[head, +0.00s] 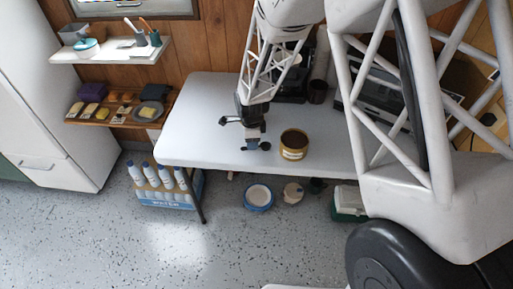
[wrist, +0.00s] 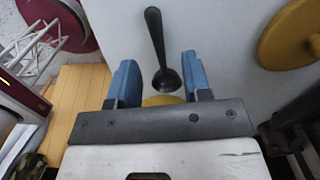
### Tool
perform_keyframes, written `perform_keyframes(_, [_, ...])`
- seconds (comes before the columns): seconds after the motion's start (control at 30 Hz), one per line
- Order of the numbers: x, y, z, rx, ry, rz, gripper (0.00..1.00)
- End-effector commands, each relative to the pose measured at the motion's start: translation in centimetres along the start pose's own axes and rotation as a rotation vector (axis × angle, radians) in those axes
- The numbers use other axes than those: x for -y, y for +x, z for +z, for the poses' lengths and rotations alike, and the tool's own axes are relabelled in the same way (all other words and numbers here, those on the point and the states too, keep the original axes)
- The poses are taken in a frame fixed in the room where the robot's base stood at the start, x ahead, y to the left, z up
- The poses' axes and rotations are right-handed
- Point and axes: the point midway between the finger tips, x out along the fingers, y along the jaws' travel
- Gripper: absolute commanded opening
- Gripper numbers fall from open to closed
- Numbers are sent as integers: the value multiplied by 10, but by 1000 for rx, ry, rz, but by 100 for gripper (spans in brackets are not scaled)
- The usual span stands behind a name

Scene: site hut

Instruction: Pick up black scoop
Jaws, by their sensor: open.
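The black scoop (wrist: 156,35) shows in the wrist view with its handle pointing up the picture and its round bowl lower down, against a pale surface. The bowl appears between the two blue fingertips of my gripper (wrist: 160,78), with space on both sides. My gripper is open and holds nothing. I cannot tell the height left between fingers and scoop. In the head view my gripper (head: 254,141) is over the white table (head: 200,120), left of a yellow tin (head: 293,146) with a dark inside. I cannot make out the scoop there for certain.
A dark machine (head: 290,85) and a dark cup (head: 317,91) stand at the table's back. Wall shelves (head: 108,52) with small items are at left. A bottle crate (head: 168,198) stands on the floor. The table's left part is clear.

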Motion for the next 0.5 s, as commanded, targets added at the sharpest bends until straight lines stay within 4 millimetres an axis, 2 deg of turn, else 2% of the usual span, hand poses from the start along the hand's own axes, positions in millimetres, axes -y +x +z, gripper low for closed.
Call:
perform_keyframes(0.23, [0,25,0,0,0,2,45])
perform_keyframes(0.5, [0,31,0,0,0,0,45])
